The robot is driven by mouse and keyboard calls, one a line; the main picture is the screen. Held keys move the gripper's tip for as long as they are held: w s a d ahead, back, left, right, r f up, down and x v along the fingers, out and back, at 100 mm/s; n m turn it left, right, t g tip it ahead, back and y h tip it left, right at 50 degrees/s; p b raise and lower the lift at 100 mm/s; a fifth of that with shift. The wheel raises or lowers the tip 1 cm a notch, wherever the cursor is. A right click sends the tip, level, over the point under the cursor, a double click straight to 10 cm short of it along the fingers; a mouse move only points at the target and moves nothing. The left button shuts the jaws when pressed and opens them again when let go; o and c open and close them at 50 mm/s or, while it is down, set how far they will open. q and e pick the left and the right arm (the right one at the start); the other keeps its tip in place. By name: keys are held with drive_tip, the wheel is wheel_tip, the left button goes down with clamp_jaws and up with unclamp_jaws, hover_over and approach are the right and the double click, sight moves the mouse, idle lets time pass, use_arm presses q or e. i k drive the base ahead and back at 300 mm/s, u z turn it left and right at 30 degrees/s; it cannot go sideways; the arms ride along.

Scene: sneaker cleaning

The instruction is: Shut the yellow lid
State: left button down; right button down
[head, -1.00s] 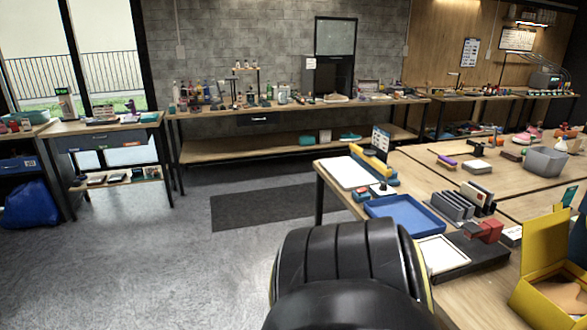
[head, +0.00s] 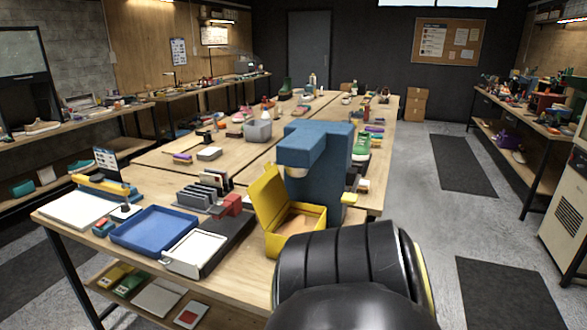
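Light brown, paper-like content shows inside the box. The near right part of the box is close behind my own black body part in the picture. Neither of my grippers is in view.
A tall blue machine (head: 333,150) stands right behind the box. A blue tray (head: 154,232), a white tray (head: 196,252) and a red block (head: 233,204) lie to its left. A grey bin (head: 258,131) is farther back.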

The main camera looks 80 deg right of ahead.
sight(268, 194)
drive_tip(key=z, duration=1.65)
drive_tip(key=i, duration=0.1)
